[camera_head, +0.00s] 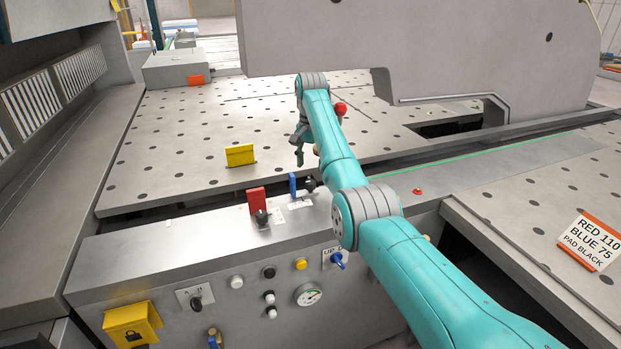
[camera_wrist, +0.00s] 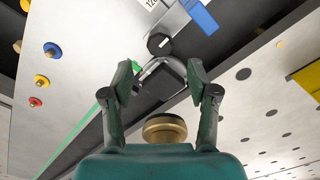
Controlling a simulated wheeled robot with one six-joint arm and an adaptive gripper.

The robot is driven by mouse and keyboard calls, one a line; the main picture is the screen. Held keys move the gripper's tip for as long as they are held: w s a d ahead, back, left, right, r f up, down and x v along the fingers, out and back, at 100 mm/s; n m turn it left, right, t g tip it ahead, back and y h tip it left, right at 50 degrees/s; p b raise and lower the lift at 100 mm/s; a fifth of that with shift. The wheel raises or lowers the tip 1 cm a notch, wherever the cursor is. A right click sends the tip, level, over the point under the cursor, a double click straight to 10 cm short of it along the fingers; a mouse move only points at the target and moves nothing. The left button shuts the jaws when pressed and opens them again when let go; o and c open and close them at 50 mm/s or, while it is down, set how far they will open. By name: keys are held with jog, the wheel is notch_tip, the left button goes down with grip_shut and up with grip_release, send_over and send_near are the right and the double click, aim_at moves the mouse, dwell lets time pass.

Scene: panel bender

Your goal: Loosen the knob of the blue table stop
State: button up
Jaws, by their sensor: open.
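The blue table stop (camera_head: 293,185) stands upright on the grey rail, with a black knob (camera_head: 310,184) at its right. In the wrist view the blue stop (camera_wrist: 200,14) is at the top edge, and its round black knob (camera_wrist: 158,44) lies beyond my fingertips. My gripper (camera_head: 299,158) hangs above and behind the blue stop in the head view, apart from it. In the wrist view my gripper (camera_wrist: 160,78) is open, its two fingers spread with no contact on the knob. A brass round piece (camera_wrist: 165,128) shows near the palm; what it belongs to is unclear.
The red stop (camera_head: 257,200) with its black knob (camera_head: 262,218) stands left of the blue one. A yellow block (camera_head: 240,155) is on the perforated table. A sign (camera_head: 590,240) reads RED 110, BLUE 75, PAD BLACK. A large grey machine panel (camera_head: 420,45) stands behind my arm.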

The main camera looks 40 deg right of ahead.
aim_at(311, 181)
jog(key=shift+f, duration=3)
grip_shut()
